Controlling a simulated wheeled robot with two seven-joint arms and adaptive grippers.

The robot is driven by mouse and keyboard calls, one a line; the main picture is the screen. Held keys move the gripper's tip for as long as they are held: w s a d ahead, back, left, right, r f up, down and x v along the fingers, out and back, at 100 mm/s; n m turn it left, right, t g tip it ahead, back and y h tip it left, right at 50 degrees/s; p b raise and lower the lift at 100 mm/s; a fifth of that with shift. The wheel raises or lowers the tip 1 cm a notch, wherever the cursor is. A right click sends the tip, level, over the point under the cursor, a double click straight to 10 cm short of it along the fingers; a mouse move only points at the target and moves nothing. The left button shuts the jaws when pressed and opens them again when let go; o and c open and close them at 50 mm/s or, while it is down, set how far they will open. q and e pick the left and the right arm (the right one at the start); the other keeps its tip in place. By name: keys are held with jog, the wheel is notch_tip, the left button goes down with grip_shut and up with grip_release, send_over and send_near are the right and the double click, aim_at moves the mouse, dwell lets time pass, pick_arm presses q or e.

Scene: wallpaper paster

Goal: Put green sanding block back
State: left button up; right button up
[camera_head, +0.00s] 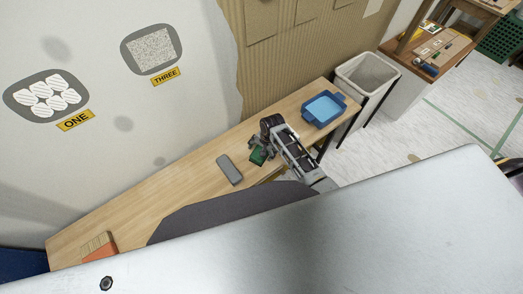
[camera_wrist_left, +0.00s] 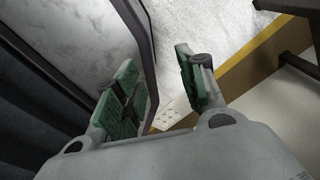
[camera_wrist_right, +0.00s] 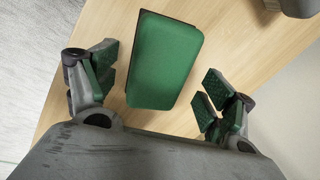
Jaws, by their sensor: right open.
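The green sanding block (camera_wrist_right: 163,62) lies on the wooden bench, seen between the open fingers of my right gripper (camera_wrist_right: 158,95) in the right wrist view. Neither finger clearly touches it. In the head view my right gripper (camera_head: 262,150) is over the bench, with the green block (camera_head: 258,156) partly hidden under it. My left gripper (camera_wrist_left: 160,85) is open and empty in the left wrist view, pointed toward the floor and a dark panel; it does not show in the head view.
On the bench (camera_head: 185,192) lie a grey block (camera_head: 229,169) left of the right gripper, a blue tray (camera_head: 323,108) at the right end and an orange brush (camera_head: 100,248) at the near left. A bin (camera_head: 366,75) stands past the bench end. A white surface fills the foreground.

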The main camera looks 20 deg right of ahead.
pick_arm(q)
jog(key=shift+s+d+r+p, duration=0.35)
jog(key=shift+d+r+p, duration=0.15)
jog(key=shift+r+p, duration=0.2)
pick_arm(e)
notch_tip(320, 180, up, 11)
jog(key=s+d, duration=0.1)
jog(key=shift+s+d+f, duration=0.2)
jog(key=shift+s+d, duration=0.05)
pick_arm(q)
jog(key=shift+d, duration=0.1)
pick_arm(e)
jog(key=shift+f, duration=0.1)
